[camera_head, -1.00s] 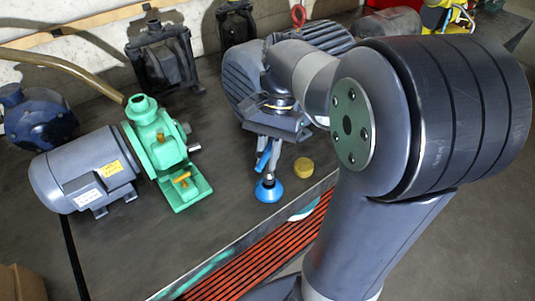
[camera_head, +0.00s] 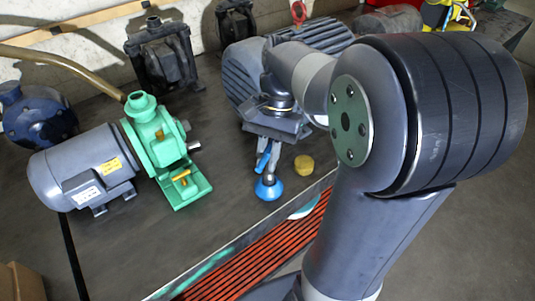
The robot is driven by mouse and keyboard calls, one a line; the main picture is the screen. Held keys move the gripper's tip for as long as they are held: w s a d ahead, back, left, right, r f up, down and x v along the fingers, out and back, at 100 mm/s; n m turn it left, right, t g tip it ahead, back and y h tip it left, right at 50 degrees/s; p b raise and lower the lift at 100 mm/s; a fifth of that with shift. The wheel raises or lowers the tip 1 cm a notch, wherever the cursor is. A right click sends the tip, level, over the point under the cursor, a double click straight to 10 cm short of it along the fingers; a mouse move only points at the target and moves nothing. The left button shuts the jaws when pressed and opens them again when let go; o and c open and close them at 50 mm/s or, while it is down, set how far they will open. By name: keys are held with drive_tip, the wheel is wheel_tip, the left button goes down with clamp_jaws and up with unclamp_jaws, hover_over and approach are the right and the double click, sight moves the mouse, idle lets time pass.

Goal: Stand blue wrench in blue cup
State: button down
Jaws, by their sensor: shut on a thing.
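The blue cup (camera_head: 269,190) stands on the dark tabletop near its front edge, below my gripper (camera_head: 270,160). My gripper points down and is shut on the blue wrench (camera_head: 264,158), which shows as a small blue piece beside the fingers. The wrench and fingertips are directly above the cup in the picture. Whether the wrench's lower end is inside the cup or just above it, I cannot tell, as the fingers hide it and it is small.
A green pump (camera_head: 162,150) with a grey motor (camera_head: 85,170) stands to the left. A large grey motor (camera_head: 240,72) stands behind my gripper. Bare tabletop lies between the pump and cup.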

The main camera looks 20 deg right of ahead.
sight(267, 153)
drive_tip(key=shift+f+b, duration=0.55)
drive_tip(key=shift+f, duration=0.75)
drive_tip(key=c, duration=1.3)
unclamp_jaws()
drive_tip(key=shift+r, duration=0.1)
wheel_tip(267, 153, up, 6)
drive_tip(key=p, duration=0.6)
drive_tip(key=shift+p, duration=0.35)
drive_tip(key=v, duration=1)
drive_tip(key=shift+w+d+r, duration=0.1)
drive_tip(key=shift+r, duration=0.2)
